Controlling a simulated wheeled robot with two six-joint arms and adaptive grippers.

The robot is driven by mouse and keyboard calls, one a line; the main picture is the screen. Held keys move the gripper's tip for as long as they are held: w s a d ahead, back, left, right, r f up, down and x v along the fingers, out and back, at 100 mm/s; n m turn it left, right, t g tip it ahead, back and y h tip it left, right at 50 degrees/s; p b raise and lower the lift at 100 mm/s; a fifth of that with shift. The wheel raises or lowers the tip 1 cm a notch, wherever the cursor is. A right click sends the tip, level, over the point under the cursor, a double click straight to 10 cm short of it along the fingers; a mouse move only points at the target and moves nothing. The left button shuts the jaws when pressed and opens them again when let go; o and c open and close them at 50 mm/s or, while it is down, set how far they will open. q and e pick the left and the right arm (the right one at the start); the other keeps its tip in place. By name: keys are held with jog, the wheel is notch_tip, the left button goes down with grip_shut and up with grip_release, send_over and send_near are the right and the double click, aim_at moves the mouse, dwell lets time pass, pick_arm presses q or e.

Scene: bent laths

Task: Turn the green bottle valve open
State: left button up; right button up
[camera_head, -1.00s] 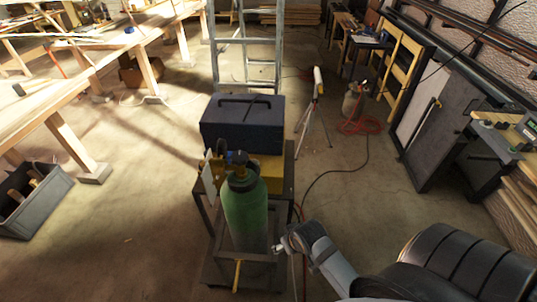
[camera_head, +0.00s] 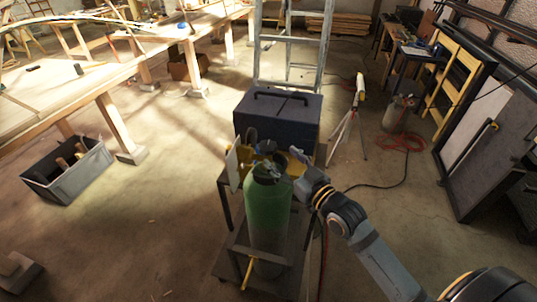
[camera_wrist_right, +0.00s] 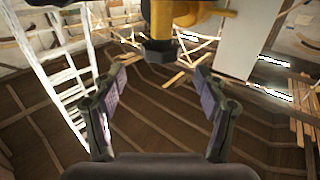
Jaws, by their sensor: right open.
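The green gas bottle (camera_head: 268,215) stands upright in a dark frame cart in the head view. Its dark neck and valve top (camera_head: 268,170) sit beside yellow fittings. My right gripper (camera_head: 297,154) is at the upper right of the bottle top, close to it; in the head view I cannot tell whether it touches. In the right wrist view my right gripper (camera_wrist_right: 160,82) is open, with nothing between its fingers. A dark faceted knob (camera_wrist_right: 160,52) on a yellow fitting (camera_wrist_right: 162,20) shows just beyond and between the fingertips. My left gripper is not in view.
A dark blue toolbox (camera_head: 277,116) stands right behind the bottle. A ladder (camera_head: 290,45) rises behind it. A grey crate (camera_head: 70,172) and a wooden workbench (camera_head: 60,90) are at the left.

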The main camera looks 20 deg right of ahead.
aim_at(268, 145)
jog(key=x, duration=0.7)
jog(key=shift+a, duration=0.15)
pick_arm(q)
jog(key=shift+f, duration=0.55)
pick_arm(e)
jog(key=c, duration=1.2)
jog(key=shift+o, duration=0.2)
jog(key=shift+f+b, duration=0.15)
jog(key=shift+b, duration=0.25)
jog(key=n+g+y+b, duration=0.1)
jog(key=n+y+b, duration=0.1)
jog(key=b, duration=0.5)
jog(key=n+g+y+b, duration=0.2)
jog(key=y+b, duration=0.2)
jog(key=b, duration=0.3)
jog(key=shift+f+n, duration=0.2)
jog(key=shift+n, duration=0.1)
jog(key=shift+r+g+y+b, duration=0.15)
jog(key=shift+g+y+b, duration=0.15)
jog(key=shift+b, duration=0.1)
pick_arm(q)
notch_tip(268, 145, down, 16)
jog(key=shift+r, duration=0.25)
pick_arm(e)
jog(key=shift+r, duration=0.2)
